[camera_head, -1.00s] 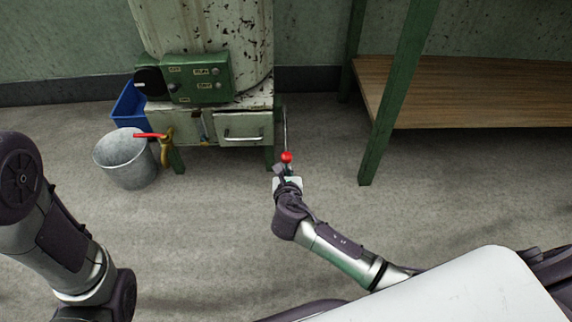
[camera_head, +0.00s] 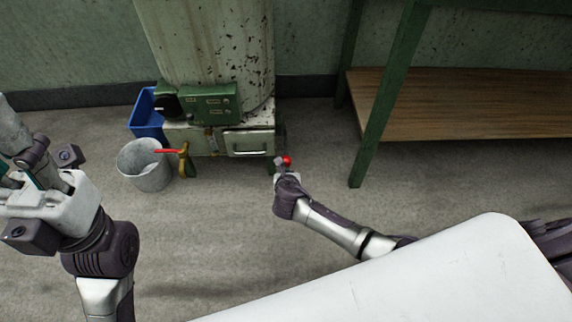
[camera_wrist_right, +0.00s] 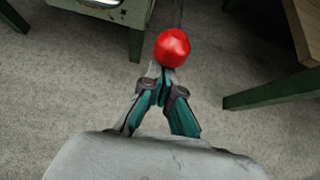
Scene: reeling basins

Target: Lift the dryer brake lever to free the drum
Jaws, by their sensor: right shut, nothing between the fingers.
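The dryer (camera_head: 207,45) is a chipped cream drum body on a low cabinet at the back. The brake lever's red ball knob (camera_head: 287,160) is at the cabinet's right front corner; its dark rod (camera_wrist_right: 178,14) shows behind the knob in the right wrist view. My right gripper (camera_head: 280,163) is shut and empty. Its fingertips (camera_wrist_right: 160,77) are together just below the red knob in the right wrist view, close to it; contact cannot be told. My left gripper (camera_head: 32,185) is raised at the left edge, partly cut off, away from the dryer.
A green control box (camera_head: 208,103) is on the dryer's front. A grey metal bucket (camera_head: 145,166), a brass tap with a red handle (camera_head: 170,151) and a blue bin (camera_head: 148,115) are to its left. A green-legged wooden shelf (camera_head: 440,103) stands right. The floor between is clear.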

